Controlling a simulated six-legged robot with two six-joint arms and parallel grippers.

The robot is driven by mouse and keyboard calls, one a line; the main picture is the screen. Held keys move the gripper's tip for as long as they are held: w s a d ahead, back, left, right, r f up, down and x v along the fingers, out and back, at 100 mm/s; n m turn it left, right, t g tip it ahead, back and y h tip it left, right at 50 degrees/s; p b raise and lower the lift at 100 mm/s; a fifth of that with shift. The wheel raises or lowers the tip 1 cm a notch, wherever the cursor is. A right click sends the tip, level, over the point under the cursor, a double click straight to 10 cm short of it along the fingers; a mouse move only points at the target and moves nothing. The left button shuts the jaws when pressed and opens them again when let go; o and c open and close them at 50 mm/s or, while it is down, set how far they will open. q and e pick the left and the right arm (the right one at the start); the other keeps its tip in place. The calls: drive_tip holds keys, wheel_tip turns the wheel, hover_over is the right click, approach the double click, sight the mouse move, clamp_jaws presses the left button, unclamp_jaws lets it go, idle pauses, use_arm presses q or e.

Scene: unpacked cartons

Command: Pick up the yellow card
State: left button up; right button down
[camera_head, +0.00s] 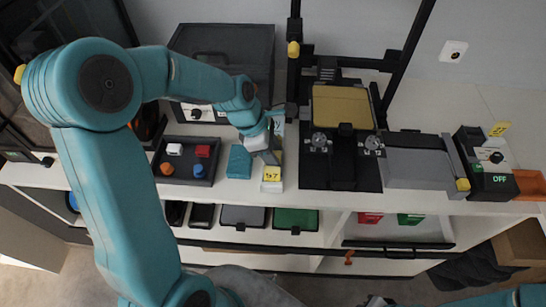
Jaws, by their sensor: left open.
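A small yellow card (271,173) with dark marks lies on a pale block or stack on the white counter, left of centre. My left gripper (272,150) is open, just above and behind this card; it looks empty, and I cannot tell whether it touches anything.
A teal block (239,162) stands just left of the card. A dark tray (160,180) holds small white, red, orange and blue pieces. A black machine with a tan plate (342,106) stands to the right. Drawers and shelves sit below the counter edge.

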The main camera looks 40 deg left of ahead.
use_arm(q)
clamp_jaws()
wheel_tip(320, 180, up, 20)
drive_tip(key=shift+p, duration=0.4)
drive_tip(key=shift+a, duration=0.1)
